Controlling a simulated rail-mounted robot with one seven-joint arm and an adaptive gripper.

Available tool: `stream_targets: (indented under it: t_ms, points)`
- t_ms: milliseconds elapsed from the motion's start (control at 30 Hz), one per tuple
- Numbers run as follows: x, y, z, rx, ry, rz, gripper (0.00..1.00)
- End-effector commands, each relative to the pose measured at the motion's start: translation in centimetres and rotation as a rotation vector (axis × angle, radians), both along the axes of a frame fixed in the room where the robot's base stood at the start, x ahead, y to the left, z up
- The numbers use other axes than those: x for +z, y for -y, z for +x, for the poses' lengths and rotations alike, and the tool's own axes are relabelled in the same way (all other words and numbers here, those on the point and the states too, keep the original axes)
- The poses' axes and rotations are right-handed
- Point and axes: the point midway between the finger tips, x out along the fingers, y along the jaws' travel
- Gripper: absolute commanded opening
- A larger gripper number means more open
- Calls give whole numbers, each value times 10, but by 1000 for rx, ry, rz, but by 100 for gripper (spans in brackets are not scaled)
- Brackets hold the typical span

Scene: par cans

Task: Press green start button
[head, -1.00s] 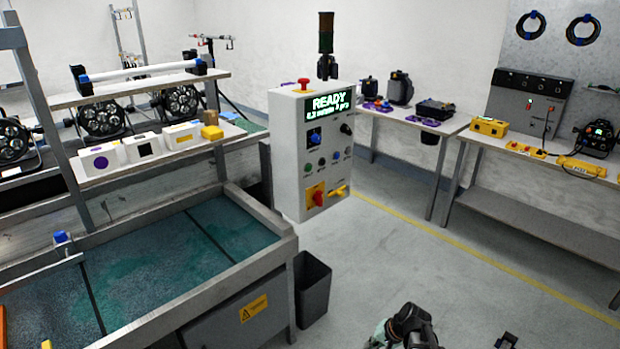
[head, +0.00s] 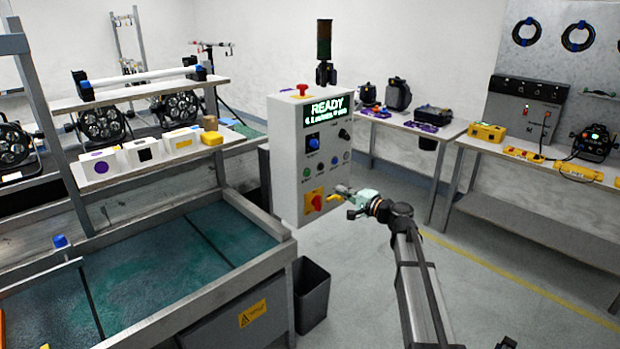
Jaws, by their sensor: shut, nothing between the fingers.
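The green start button (head: 307,172) is a small round button on the left of a button row on the front of the white control box (head: 284,150). The box's display (head: 325,106) reads READY. My gripper (head: 341,189) is in front of the box's lower right part, below and to the right of the green button. It is shut and empty, with its fingers pointing left towards the panel. The green button is in plain view and apart from my gripper.
A blue knob (head: 313,142) sits above the buttons and a red rotary switch (head: 317,202) on a yellow plate below. A red emergency stop (head: 302,89) tops the box. A teal-floored basin (head: 150,262) stands at left, a dark bin (head: 312,292) below. Floor at right is clear.

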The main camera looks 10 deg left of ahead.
Motion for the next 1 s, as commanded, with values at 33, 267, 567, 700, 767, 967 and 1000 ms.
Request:
stream_targets:
  t_ms: [33, 267, 567, 700, 767, 967, 1000]
  points:
    - [2, 1, 1, -6, -1, 12, 0]
    - [2, 2, 2, -16, -3, 20, 0]
    - [3, -3, 7, -14, -3, 18, 0]
    - [4, -16, 18, -14, -5, 18, 0]
    - [4, -24, 25, -13, -5, 18, 0]
    - [5, -54, 51, -13, -5, 18, 0]
    - [5, -60, 56, -13, -4, 17, 0]
